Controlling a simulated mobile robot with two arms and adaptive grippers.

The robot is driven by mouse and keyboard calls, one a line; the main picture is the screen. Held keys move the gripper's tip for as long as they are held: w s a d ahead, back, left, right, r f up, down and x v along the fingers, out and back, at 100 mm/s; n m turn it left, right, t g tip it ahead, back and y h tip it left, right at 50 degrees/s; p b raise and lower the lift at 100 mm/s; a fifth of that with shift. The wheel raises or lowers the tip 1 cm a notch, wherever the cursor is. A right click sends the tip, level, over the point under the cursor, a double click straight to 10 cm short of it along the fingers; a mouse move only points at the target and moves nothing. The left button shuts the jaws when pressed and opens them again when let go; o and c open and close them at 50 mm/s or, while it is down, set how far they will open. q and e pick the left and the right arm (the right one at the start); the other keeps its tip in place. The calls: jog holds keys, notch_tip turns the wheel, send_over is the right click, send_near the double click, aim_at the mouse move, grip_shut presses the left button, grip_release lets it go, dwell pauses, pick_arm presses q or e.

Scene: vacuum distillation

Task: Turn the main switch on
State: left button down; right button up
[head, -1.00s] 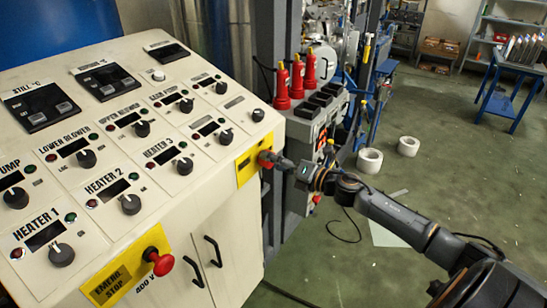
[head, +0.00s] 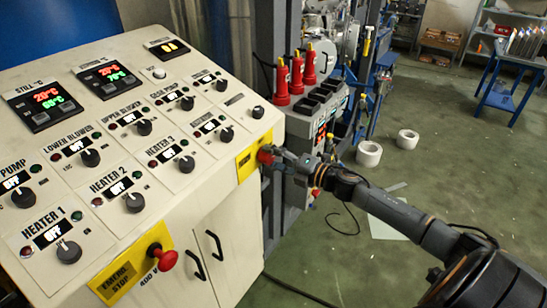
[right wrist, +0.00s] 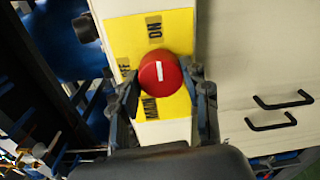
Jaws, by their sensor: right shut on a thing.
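The main switch is a round red knob (head: 265,156) on a yellow plate (head: 246,165) at the right end of the control panel's front. The yellow plate (right wrist: 150,32) there carries an "ON" label and a partly hidden "MAIN" label. My right gripper (head: 276,158) is shut on the knob. In the right wrist view its fingers (right wrist: 164,92) stand on either side of the knob. The left gripper is not in view.
The control panel (head: 130,110) has lit displays and several black knobs. A red emergency stop button (head: 166,258) sits lower on its front, left of my right arm. Red-capped parts (head: 296,75) stand behind the panel.

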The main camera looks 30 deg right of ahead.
jog(key=o, duration=1.2)
jog(key=shift+c, duration=0.2)
jog(key=v, duration=1.2)
